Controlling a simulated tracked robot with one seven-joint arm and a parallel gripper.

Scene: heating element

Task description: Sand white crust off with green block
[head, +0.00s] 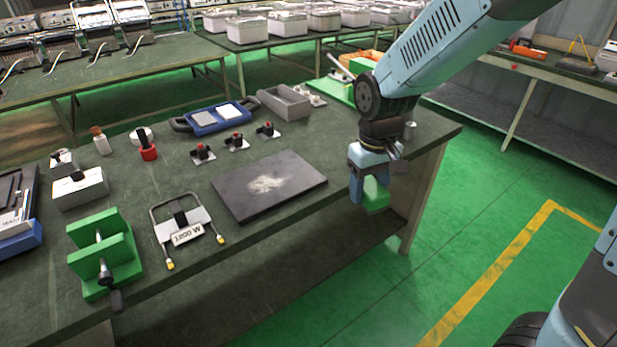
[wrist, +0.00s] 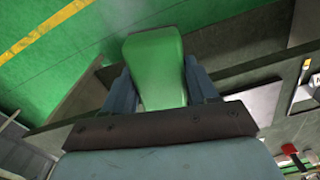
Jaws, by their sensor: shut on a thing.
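The green block (head: 375,194) is held in my gripper (head: 369,185), off the right front edge of the table in the head view. In the wrist view the green block (wrist: 155,68) sits between the two fingers of my gripper (wrist: 160,85). The white crust (head: 266,184) is a pale patch near the middle of a dark flat plate (head: 235,203) lying on the table. The block is to the right of the plate and apart from it. The block's lower face is not clearly visible.
A heating element (head: 181,232) with a white label and a green clamp (head: 105,255) are left of the plate. The table (head: 335,140) is clear right of the plate.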

